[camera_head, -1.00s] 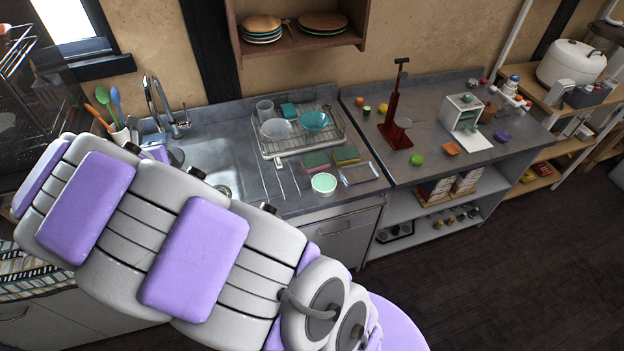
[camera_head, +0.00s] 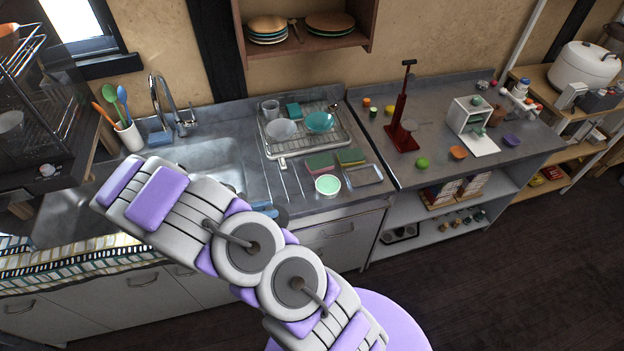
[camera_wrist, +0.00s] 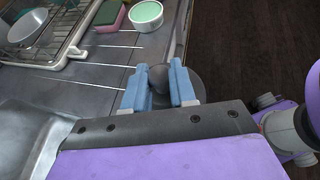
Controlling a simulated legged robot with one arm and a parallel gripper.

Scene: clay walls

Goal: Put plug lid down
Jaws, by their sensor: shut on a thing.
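The plug lid (camera_wrist: 203,88) is a dark grey disc with a rounded knob, seen in the wrist view. My gripper (camera_wrist: 160,76) has its two blue fingers shut on the knob. The disc shows partly to the right of and behind the fingers. In the head view my gripper (camera_head: 279,213) is mostly hidden behind my arm, near the counter's front edge right of the sink. The lid cannot be made out there. I cannot tell whether the lid touches the counter (camera_wrist: 95,80).
The sink (camera_head: 215,160) is left of my gripper. A green-topped white bowl (camera_head: 327,185), sponges (camera_head: 320,163) and a dish rack (camera_head: 300,140) stand behind it. The counter drops off to dark floor (camera_wrist: 235,45) on the right. Utensils stand in a cup (camera_head: 130,138).

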